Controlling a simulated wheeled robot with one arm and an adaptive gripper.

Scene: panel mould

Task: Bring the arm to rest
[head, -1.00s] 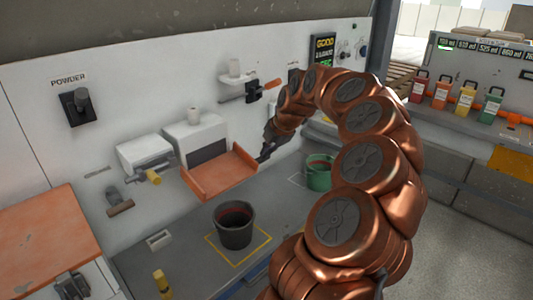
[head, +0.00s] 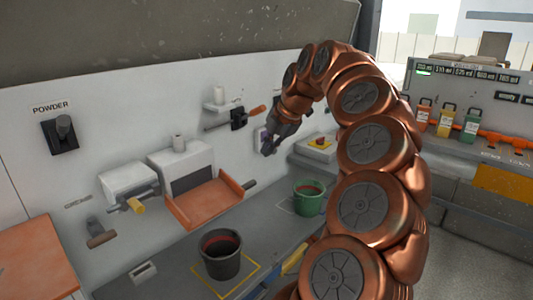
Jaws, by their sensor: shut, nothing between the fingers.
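My gripper (head: 268,150) is at the end of my copper-coloured arm, in the upper middle of the head view. It is shut and empty, with its fingers pointing down and left. It is in front of the white wall panel, right of the orange tray (head: 203,208) and above the green bucket (head: 309,203). My arm curves up from the lower right and over to the gripper. It hides part of the wall and the counter behind it.
A dark bucket (head: 221,258) stands inside a yellow outline on the grey counter. A lever with an orange handle (head: 256,110) and a black powder knob (head: 63,133) jut from the wall. Several coloured canisters (head: 445,122) stand at the right. Open floor shows at the lower right.

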